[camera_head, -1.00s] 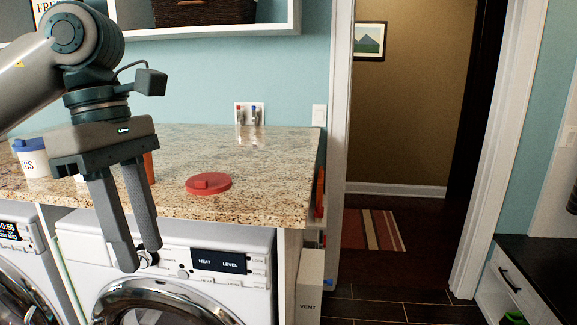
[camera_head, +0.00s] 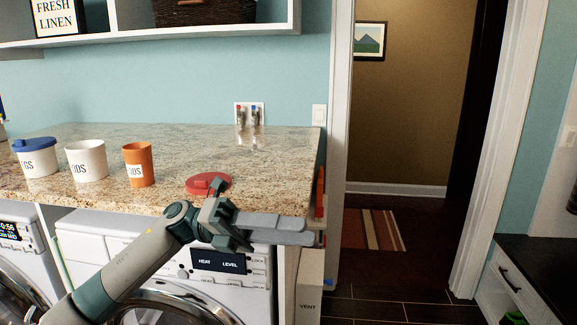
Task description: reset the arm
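My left arm comes in from the lower left, in front of the washing machines. My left gripper (camera_head: 308,231) lies roughly level in front of the counter's front edge, its fingers pointing right. The two fingers overlap in this view, so the gap between them is hard to judge. I see nothing held in them. The hand is just below and in front of a red lid (camera_head: 204,184) on the counter and hides a little of it. My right gripper is not in view.
The granite counter (camera_head: 285,160) carries a blue-lidded cup (camera_head: 38,160), a white cup (camera_head: 86,162) and an orange cup (camera_head: 139,165). A washing machine (camera_head: 85,245) stands below. A doorway opens at right, with a striped rug (camera_head: 372,229) on the floor.

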